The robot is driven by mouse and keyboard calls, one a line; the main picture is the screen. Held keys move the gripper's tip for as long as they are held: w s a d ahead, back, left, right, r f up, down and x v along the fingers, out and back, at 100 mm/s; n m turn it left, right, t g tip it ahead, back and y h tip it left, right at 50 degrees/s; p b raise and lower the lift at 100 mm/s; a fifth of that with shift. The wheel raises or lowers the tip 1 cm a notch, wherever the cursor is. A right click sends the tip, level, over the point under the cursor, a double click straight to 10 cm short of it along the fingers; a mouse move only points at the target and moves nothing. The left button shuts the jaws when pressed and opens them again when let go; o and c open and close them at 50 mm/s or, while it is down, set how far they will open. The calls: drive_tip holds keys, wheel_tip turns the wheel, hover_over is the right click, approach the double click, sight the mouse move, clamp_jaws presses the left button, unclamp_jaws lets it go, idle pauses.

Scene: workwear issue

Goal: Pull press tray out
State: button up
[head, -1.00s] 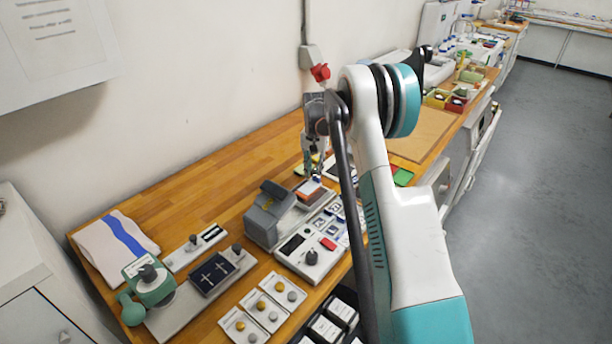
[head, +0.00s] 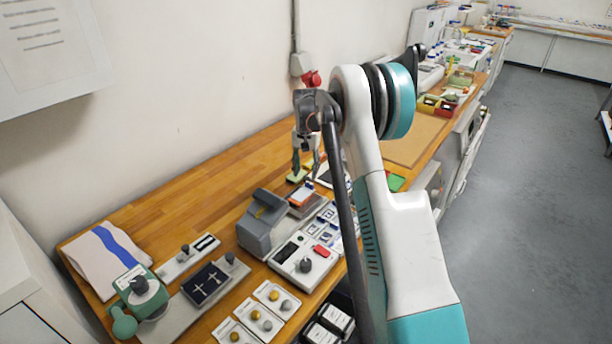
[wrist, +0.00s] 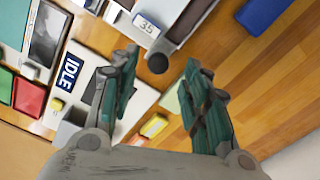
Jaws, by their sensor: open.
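The grey press (head: 264,226) stands on the wooden bench in the head view. Its tray (head: 301,208) shows on the press's right side, with an orange-topped piece on or near it. My gripper (head: 306,170) hangs beyond the tray with its fingers apart and empty. In the wrist view my gripper (wrist: 160,75) is open. A dark round knob (wrist: 158,63) lies between the fingertips in the picture, at the edge of a grey-white part with a "35" label (wrist: 147,26). Whether the fingers touch the knob cannot be told.
A control panel (head: 305,262) sits in front of the press. Bare bench (head: 190,205) lies behind it, by the wall.

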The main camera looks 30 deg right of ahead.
wheel_tip(320, 180, up, 8)
drive_tip(key=shift+r, duration=0.25)
idle(0.5)
